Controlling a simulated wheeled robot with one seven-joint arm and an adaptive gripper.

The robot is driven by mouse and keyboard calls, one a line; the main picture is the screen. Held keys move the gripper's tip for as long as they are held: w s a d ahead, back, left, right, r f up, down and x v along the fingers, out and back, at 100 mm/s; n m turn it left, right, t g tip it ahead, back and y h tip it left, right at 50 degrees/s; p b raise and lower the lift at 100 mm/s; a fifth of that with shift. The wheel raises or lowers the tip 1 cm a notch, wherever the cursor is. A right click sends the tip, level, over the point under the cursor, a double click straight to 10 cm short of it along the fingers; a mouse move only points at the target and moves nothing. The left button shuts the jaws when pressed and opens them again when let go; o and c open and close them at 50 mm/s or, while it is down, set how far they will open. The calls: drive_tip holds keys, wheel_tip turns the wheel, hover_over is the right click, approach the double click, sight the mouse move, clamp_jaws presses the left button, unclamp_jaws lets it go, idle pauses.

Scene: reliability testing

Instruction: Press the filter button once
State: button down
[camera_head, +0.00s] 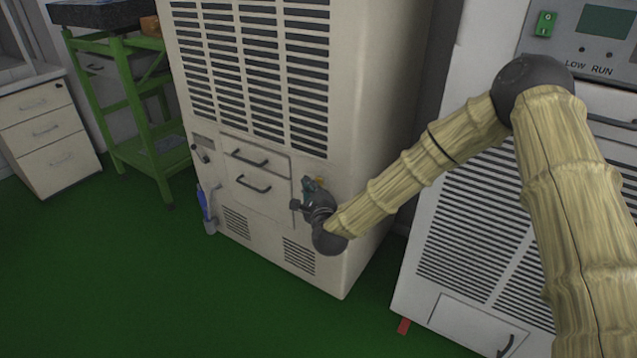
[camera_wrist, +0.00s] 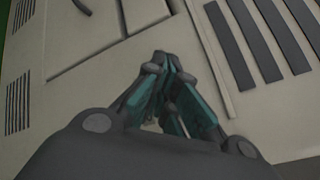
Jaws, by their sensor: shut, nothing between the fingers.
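My gripper (camera_head: 308,187) is at the lower right front of the tall beige cabinet (camera_head: 375,90), beside the panel with two dark handles. Its fingers are shut with nothing between them. In the wrist view my gripper (camera_wrist: 172,60) has its teal-sided fingers together, pointing at the beige cabinet front. I cannot tell whether the tips touch it.
A green metal stand (camera_head: 125,105) and white drawers (camera_head: 45,130) are at the left. The green floor (camera_head: 120,270) in front is clear.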

drive_tip(key=shift+s+a, duration=0.25)
drive_tip(key=shift+s, duration=0.05)
drive_tip(key=shift+s, duration=0.1)
drive_tip(key=shift+s+a, duration=0.75)
drive_tip(key=shift+s, duration=0.25)
drive_tip(key=shift+s+a, duration=0.7)
drive_tip(key=shift+s, duration=0.25)
